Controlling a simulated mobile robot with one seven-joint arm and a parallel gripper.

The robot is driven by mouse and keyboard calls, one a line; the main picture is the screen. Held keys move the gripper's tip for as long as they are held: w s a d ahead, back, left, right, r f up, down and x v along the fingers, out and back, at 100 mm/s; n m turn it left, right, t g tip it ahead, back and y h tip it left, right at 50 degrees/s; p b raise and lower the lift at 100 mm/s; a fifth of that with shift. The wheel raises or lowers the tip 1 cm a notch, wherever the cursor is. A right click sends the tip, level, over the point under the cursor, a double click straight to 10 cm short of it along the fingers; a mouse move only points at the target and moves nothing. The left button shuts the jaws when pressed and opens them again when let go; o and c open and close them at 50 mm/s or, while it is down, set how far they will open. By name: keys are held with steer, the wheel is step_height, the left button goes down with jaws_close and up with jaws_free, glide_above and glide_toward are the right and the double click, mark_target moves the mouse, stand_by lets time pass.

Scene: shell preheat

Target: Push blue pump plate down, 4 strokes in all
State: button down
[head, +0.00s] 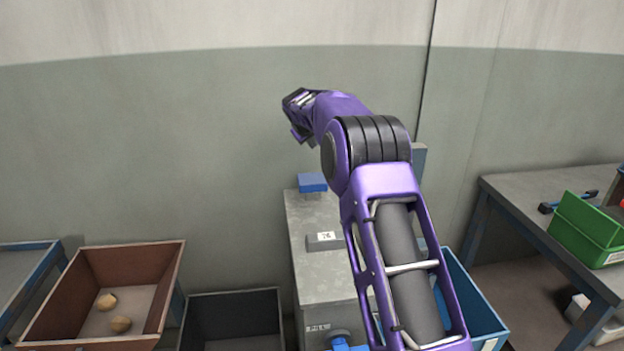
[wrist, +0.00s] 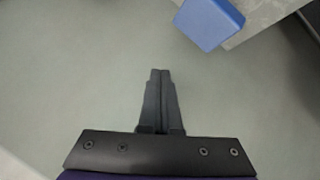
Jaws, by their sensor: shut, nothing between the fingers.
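The blue pump plate (head: 312,183) sits raised at the far left corner of a grey metal cabinet in the head view. In the wrist view the blue plate (wrist: 209,22) shows at the top, right of centre, ahead of the fingers and apart from them. My gripper (wrist: 160,72) is shut with nothing between its fingers. In the head view my wrist is above the plate, and the fingertips are hidden.
The grey cabinet (head: 318,215) carries a small labelled block (head: 325,241). A brown bin (head: 150,275) with two round tan pieces and a dark bin (head: 235,312) stand left. A blue bin (head: 468,293) stands right, near a table (head: 515,205) with a green crate (head: 585,230).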

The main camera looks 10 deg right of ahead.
mark_target(312, 181)
step_height(312, 181, down, 9)
steer(key=b, duration=0.6)
steer(key=shift+r+b, duration=0.2)
steer(key=shift+b, duration=0.1)
steer(key=shift+f, duration=0.1)
stand_by(1.4)
steer(key=shift+f, duration=0.35)
steer(key=shift+f+b, duration=1)
steer(key=shift+f, duration=0.9)
stand_by(1.4)
steer(key=shift+r+p, duration=1.6)
steer(key=shift+r, duration=0.65)
